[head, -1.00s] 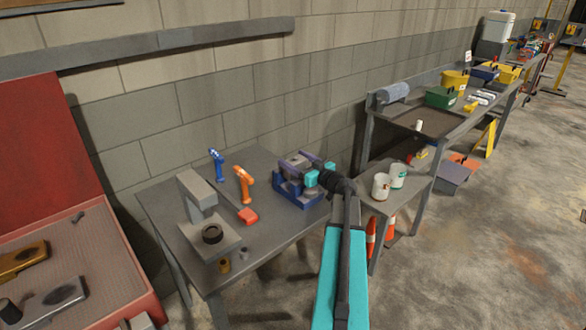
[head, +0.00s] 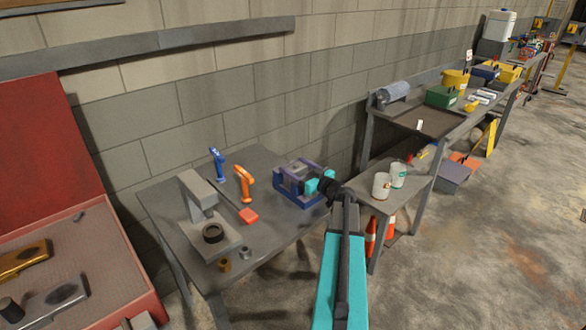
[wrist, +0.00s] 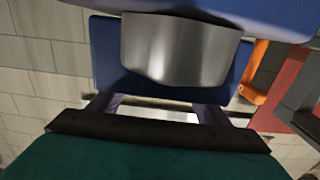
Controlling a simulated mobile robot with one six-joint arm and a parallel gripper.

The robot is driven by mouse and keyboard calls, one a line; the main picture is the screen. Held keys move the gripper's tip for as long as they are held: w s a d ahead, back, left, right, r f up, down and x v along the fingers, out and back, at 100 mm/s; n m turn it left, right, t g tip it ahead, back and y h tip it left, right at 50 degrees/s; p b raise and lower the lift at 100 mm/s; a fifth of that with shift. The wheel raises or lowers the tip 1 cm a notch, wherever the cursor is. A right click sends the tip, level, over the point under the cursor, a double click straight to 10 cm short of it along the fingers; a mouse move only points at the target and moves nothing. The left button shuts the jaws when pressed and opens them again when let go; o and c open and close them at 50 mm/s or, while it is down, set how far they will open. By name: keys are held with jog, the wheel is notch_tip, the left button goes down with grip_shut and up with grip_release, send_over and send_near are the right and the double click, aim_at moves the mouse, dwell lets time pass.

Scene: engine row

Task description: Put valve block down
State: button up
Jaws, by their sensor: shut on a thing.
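The grey valve block (head: 299,170) is between the purple fingers of my gripper (head: 303,173), which is shut on it. My teal gripper body reaches in from the right of the block. The block is down within the outline of the blue vise-like fixture (head: 291,190) on the grey table's right part; whether it touches the fixture is hidden. In the wrist view, my gripper's purple fingers (wrist: 157,108) show beyond a dark bar. Blue fixture-like parts (wrist: 240,75) and a rounded metal part fill the upper middle; the block is not clear there.
The grey table (head: 275,235) also holds a press-like stand (head: 196,195), blue (head: 217,165) and orange (head: 244,184) hand tools, a red piece (head: 248,216) and small cylinders. A lower shelf with white cans (head: 381,186) stands to the right. The wall is close behind.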

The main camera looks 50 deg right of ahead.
jog(key=shift+f, duration=0.2)
jog(key=o, duration=1.5)
jog(key=shift+f, duration=0.1)
jog(key=shift+o, duration=0.2)
jog(key=shift+s+r, duration=0.1)
jog(key=shift+r, duration=0.55)
jog(key=s+b, duration=0.2)
jog(key=s, duration=1)
jog(key=shift+a, duration=0.4)
jog(key=shift+w, duration=0.1)
jog(key=shift+f, duration=0.1)
